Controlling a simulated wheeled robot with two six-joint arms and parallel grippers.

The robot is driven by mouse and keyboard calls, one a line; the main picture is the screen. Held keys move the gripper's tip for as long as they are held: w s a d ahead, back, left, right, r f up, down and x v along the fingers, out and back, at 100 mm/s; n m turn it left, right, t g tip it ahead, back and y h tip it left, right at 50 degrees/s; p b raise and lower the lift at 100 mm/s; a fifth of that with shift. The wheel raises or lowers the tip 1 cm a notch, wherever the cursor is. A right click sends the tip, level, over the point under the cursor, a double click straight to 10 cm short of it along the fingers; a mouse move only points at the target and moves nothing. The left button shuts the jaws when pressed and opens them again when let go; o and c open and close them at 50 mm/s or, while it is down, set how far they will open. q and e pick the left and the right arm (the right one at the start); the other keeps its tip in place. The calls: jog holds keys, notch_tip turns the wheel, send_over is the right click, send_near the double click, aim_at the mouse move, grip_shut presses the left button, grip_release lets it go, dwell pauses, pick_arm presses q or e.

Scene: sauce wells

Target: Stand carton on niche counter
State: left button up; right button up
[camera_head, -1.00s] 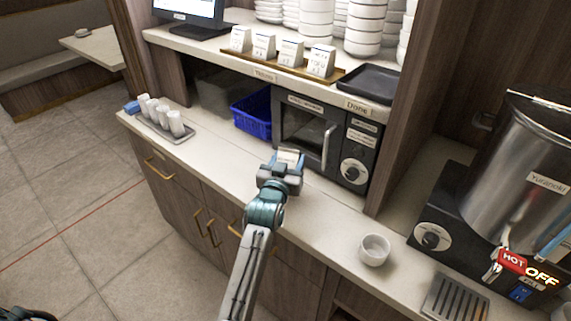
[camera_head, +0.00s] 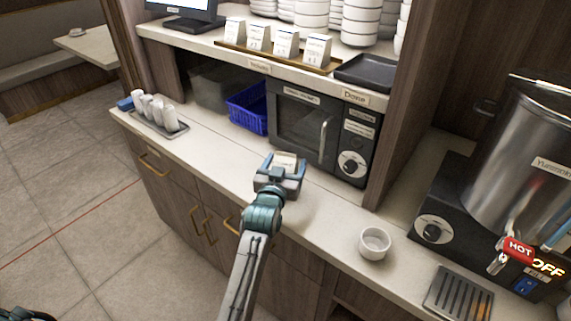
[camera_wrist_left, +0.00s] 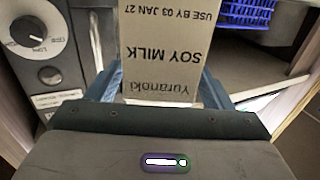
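The soy milk carton (camera_head: 285,161) shows as a small pale top between the fingers of my left gripper (camera_head: 280,176). In the left wrist view the carton (camera_wrist_left: 165,50) is tan, its "SOY MILK" label upside down in the picture, with a finger at each side. My left gripper (camera_wrist_left: 160,92) is shut on it. The niche counter (camera_head: 222,158) is the pale worktop under the shelf; the gripper is over its front part, before the microwave. The carton's base is hidden, so I cannot tell whether it touches the counter. My right gripper is not in view.
A black microwave (camera_head: 303,131) and a blue basket (camera_head: 247,108) stand behind the gripper. A tray (camera_head: 172,132) of white cups is at the left. A white bowl (camera_head: 374,243) and a metal urn (camera_head: 520,150) are at the right. Counter left of the gripper is clear.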

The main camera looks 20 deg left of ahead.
pick_arm(q)
jog(key=shift+r, duration=0.25)
jog(key=shift+s+r+p, duration=0.1)
jog(key=shift+s+p, duration=0.15)
jog(key=shift+p, duration=0.05)
jog(key=s+p, duration=0.5)
jog(key=s, duration=0.6)
jog(key=shift+s+d+p, duration=0.25)
jog(key=shift+d+p, duration=0.05)
jog(key=shift+p, duration=0.05)
